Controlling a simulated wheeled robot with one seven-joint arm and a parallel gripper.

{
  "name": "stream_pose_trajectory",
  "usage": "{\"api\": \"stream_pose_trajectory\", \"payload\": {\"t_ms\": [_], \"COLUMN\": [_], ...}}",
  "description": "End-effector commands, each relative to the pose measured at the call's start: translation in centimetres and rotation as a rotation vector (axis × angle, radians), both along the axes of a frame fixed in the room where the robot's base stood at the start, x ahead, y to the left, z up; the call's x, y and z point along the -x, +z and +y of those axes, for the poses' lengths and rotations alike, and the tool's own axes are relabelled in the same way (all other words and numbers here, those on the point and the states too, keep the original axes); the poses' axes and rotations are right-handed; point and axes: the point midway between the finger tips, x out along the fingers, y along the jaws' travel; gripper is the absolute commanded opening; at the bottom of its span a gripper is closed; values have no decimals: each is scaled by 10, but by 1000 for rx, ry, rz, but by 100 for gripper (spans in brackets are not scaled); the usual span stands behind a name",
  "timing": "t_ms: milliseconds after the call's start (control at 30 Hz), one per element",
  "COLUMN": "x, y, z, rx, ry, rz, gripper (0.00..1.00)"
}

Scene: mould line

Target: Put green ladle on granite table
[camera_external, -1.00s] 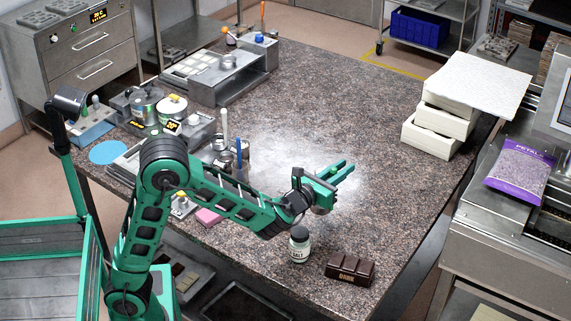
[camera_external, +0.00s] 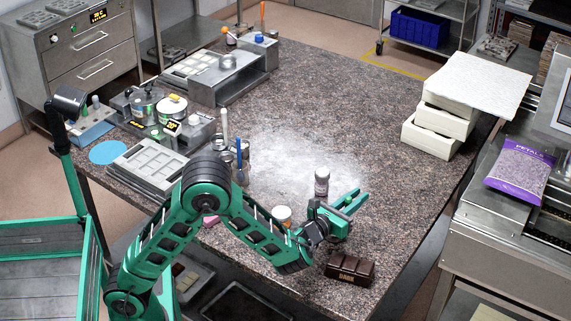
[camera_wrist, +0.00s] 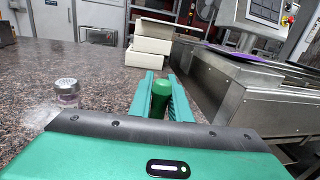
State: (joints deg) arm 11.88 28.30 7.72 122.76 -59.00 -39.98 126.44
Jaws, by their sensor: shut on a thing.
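My gripper (camera_external: 350,204) is low over the right front part of the granite table (camera_external: 340,100). In the wrist view its green jaws (camera_wrist: 164,98) are shut on a dark green rounded piece, which appears to be the green ladle (camera_wrist: 161,92). Most of the ladle is hidden, and its bowl does not show. In the external view I cannot pick the ladle out from the green fingers. I cannot tell whether it touches the table.
A shaker (camera_external: 321,184) stands just left of my gripper, also in the wrist view (camera_wrist: 66,90). White boxes (camera_external: 434,136) stand at the right rear. The table's middle is clear but powdery.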

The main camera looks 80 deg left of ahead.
Motion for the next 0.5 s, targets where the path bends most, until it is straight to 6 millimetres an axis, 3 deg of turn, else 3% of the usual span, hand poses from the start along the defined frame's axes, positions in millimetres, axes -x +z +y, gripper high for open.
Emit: {"api": "stream_pose_trajectory", "payload": {"t_ms": [133, 167, 233, 500], "x": [0, 0, 0, 0], "y": [-1, -2, -1, -1], "z": [0, 0, 0, 0], "rx": [-1, 0, 0, 0], "ry": [0, 0, 0, 0], "rz": [1, 1, 0, 0], "gripper": [0, 19, 36, 36]}}
